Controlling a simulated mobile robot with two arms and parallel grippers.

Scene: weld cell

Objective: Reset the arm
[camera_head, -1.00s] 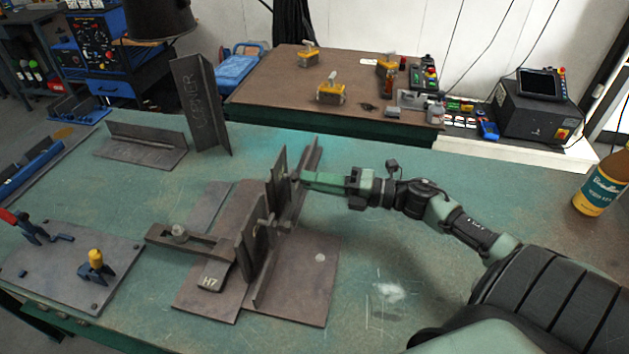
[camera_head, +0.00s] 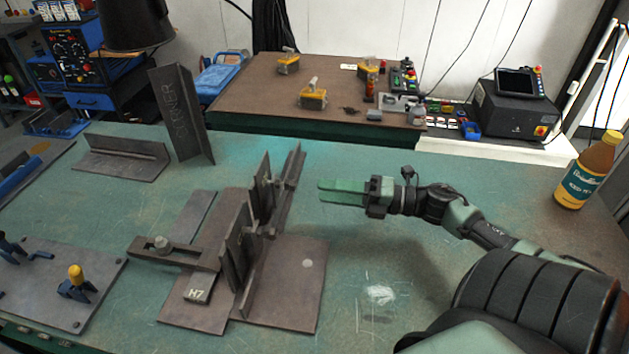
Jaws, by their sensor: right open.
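My right gripper (camera_head: 322,193) has green fingers and comes in from the right over the green table. It is open and empty, with its fingertips pointing left. It stands apart from the steel fixture (camera_head: 293,285), a little to the right of its upright plates (camera_head: 264,205). The fixture has a flat base, several upright plates and a clamp bar (camera_head: 176,254) with a bolt. A small block marked H7 (camera_head: 197,296) lies on it. My left gripper is not in view.
An angle piece marked CORNER (camera_head: 180,115) and a low angle piece (camera_head: 122,157) stand behind left. A plate with clamps (camera_head: 60,285) lies at left. A bottle (camera_head: 588,170) stands at right. Table space right of the fixture is clear.

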